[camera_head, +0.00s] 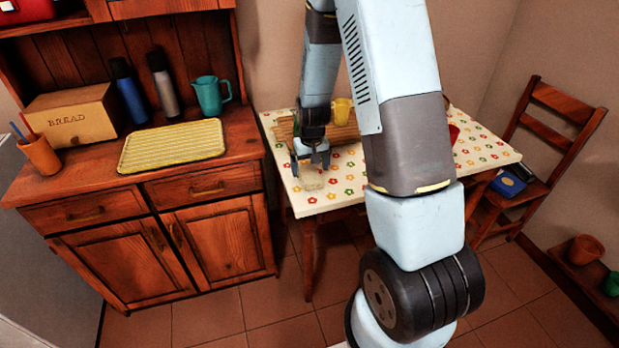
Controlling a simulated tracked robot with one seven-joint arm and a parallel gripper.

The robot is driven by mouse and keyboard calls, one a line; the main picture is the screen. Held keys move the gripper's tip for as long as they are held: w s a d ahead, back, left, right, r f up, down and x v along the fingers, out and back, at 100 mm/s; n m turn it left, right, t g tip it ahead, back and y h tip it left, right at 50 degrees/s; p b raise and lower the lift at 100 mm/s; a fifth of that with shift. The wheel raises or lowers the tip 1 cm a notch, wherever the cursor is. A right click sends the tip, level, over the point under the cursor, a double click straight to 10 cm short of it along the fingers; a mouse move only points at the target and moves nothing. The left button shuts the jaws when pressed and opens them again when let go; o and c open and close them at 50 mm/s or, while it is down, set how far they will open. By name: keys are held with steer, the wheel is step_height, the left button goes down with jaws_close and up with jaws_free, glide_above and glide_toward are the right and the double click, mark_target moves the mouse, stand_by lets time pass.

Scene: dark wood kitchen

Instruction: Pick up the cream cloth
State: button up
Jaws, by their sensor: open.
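The cream cloth (313,184) appears as a small pale crumpled patch on the flowered tablecloth of the table (345,200), near its front left corner. Its colour is close to the tablecloth, so its edges are hard to make out. My gripper (311,163) points down just above and behind the cloth in the picture, with its fingers apart. I see nothing held between them. I cannot tell whether the fingertips touch the cloth.
A wooden board or tray (344,132) and a yellow cup (342,110) stand close behind my gripper. A red item (454,133) is partly hidden by my arm. The cabinet (150,210) is left of the table; a chair (545,150) is at right.

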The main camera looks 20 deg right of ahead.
mark_target(310, 173)
steer(key=shift+w+f, duration=0.2)
steer(key=shift+f, duration=1.5)
steer(key=c, duration=1)
